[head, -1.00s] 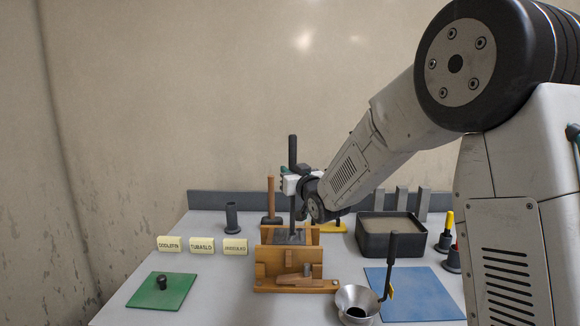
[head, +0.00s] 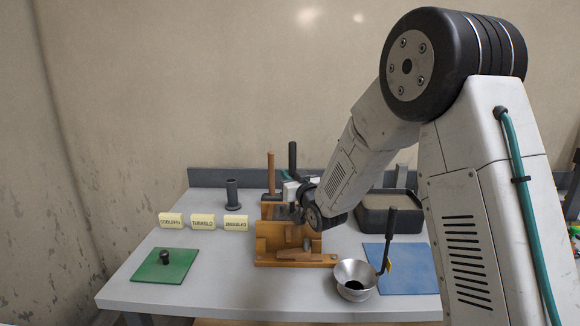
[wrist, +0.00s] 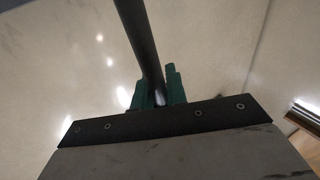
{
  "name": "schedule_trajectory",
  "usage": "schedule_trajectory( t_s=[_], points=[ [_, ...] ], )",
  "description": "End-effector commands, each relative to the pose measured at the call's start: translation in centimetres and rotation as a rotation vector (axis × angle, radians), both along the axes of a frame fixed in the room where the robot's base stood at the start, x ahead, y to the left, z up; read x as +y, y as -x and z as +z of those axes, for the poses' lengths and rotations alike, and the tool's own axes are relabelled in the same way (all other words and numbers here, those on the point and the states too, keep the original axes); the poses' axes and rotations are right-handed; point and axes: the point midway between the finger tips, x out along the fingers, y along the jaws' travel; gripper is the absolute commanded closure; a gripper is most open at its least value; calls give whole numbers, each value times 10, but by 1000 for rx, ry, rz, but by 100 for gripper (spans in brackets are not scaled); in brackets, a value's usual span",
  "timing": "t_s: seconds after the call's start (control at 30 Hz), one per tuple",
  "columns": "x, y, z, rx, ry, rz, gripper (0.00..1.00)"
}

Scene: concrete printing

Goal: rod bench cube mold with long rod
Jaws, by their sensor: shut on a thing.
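My gripper (head: 291,191) is shut on the long rod (head: 292,156), a dark upright rod with a thick black upper end. In the wrist view the rod (wrist: 142,45) runs between the green finger pads (wrist: 158,92). The gripper is low, at the back of a wooden stand (head: 273,240). A grey cube mold (head: 281,212) shows in part behind the stand's front wall, below the gripper. The rod's lower end is hidden, so I cannot tell how deep it is in the mold.
A wooden-handled mallet (head: 271,172) stands just left of the rod. A dark cylinder (head: 232,194), labels (head: 203,221) and a green mat (head: 178,270) lie left.

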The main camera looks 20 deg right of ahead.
Motion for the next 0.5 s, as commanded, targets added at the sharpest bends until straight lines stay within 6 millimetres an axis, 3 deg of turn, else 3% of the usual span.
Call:
schedule_trajectory(
  t_s=[0.3, 0.5],
  points=[
    [0, 0, 2, -4, 0, 0, 100],
    [0, 0, 36, -9, 1, 1, 100]
  ],
)
